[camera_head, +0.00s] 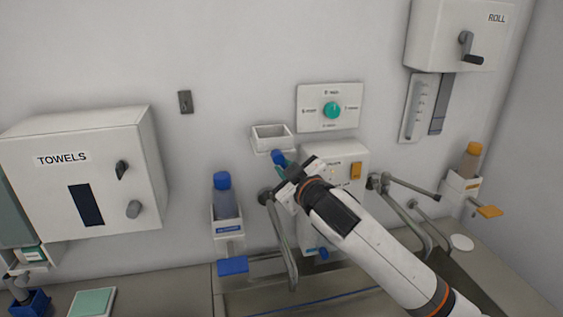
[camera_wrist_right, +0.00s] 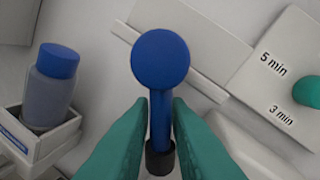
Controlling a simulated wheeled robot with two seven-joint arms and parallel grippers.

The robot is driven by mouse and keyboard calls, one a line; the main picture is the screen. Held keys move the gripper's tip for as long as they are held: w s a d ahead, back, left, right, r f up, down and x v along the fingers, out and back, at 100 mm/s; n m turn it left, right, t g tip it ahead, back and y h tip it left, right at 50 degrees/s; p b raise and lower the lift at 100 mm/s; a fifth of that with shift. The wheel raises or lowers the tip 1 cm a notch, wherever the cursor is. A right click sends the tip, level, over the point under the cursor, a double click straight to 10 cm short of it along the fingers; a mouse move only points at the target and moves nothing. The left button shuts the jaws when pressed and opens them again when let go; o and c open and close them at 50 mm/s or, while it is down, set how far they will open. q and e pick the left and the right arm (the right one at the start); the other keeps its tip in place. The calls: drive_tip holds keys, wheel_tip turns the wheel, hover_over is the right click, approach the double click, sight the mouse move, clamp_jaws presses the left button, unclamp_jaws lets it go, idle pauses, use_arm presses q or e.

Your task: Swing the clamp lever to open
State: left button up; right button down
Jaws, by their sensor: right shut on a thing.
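The clamp lever appears to be the blue lever with a round knob (camera_head: 278,157) on the wall unit, just below the small white open box. In the right wrist view the blue knob (camera_wrist_right: 160,60) stands on a short blue stem rising from a dark collar. My right gripper (camera_head: 284,171) is at this lever. In the right wrist view its green fingers (camera_wrist_right: 160,112) are shut on the stem, one on each side, below the knob. The lever's base is partly hidden by my gripper. My left gripper is not in view.
A small white box (camera_head: 271,139) and a dial panel (camera_head: 330,107) are just above. A blue-capped bottle (camera_head: 225,198) in its holder stands left, and metal taps (camera_head: 282,240) hang below. A towel box (camera_head: 85,172) is farther left, an orange-capped bottle (camera_head: 469,161) at right.

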drive_tip(key=shift+r+n, duration=0.1)
drive_tip(key=shift+n, duration=0.2)
drive_tip(key=c, duration=1.4)
unclamp_jaws()
drive_tip(key=shift+s+d, duration=0.15)
drive_tip(key=shift+s, duration=0.25)
drive_tip(key=b+v, duration=0.2)
drive_tip(key=v, duration=0.9)
drive_tip(key=shift+b, duration=0.35)
